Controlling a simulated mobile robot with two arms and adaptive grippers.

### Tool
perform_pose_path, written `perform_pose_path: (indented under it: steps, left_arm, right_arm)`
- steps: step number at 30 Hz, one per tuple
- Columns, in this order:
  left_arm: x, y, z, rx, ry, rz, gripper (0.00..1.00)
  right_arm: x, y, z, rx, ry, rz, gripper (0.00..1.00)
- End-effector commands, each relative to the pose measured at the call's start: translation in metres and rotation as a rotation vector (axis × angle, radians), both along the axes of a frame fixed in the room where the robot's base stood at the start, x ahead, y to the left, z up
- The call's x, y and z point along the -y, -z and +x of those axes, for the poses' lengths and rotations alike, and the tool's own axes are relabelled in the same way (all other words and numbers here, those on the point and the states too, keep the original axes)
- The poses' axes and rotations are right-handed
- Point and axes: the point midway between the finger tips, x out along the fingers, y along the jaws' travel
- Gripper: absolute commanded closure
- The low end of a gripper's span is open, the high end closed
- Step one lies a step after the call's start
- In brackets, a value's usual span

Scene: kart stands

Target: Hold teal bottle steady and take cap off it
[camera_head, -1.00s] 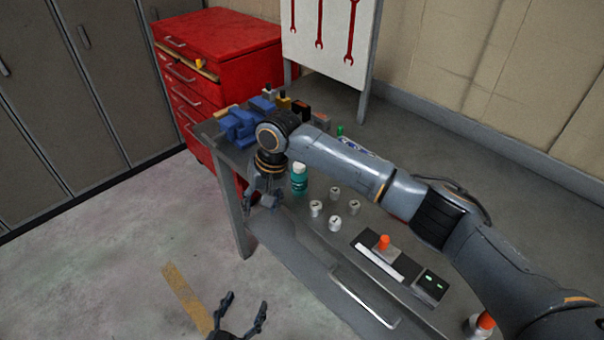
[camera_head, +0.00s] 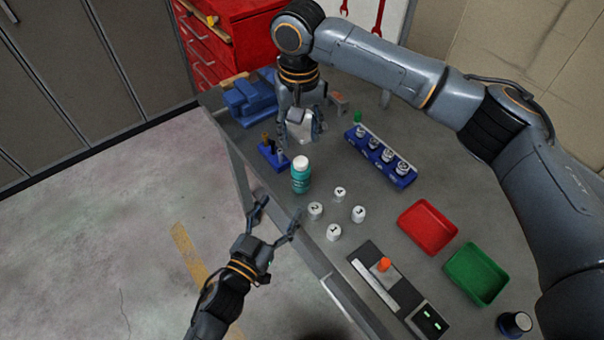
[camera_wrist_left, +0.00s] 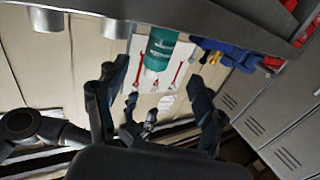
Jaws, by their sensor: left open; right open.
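The teal bottle (camera_head: 300,180) with its white cap (camera_head: 300,162) stands upright near the table's left edge. My left gripper (camera_head: 279,208) is open and empty at the table edge, in front of and below the bottle. In the left wrist view, which is upside down, the bottle (camera_wrist_left: 162,44) shows beyond the open fingers (camera_wrist_left: 162,80), apart from them. My right gripper (camera_head: 302,138) is open and points down behind the bottle, close to the cap but seemingly not touching it.
Several white numbered pots (camera_head: 334,232) stand right of the bottle. A small blue rack (camera_head: 272,158) is just behind it, with a blue vise (camera_head: 247,100) farther back. A blue socket rail (camera_head: 382,160), a red tray (camera_head: 427,228) and a green tray (camera_head: 476,274) lie to the right.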

Motion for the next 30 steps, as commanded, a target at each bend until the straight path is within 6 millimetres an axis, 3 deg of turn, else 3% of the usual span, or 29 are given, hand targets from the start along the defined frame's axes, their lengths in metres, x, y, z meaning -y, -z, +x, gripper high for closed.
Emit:
perform_pose_path:
  steps: [9,15,21,30]
  left_arm:
    - [0.03,-0.001,0.059,0.003,-0.001,0.0,0.31]
    - [0.043,-0.001,0.084,0.002,0.0,-0.001,0.31]
    - [0.049,-0.001,0.096,0.0,0.0,-0.001,0.31]
    - [0.049,0.0,0.097,0.0,0.0,0.0,0.33]
  right_arm:
    - [0.0,0.0,0.0,0.001,0.001,0.001,0.52]
    - [0.0,0.0,0.0,0.001,0.001,0.001,0.52]
    - [0.0,0.0,0.0,0.001,0.001,0.001,0.52]
    - [0.0,0.0,0.001,0.001,0.001,0.001,0.52]
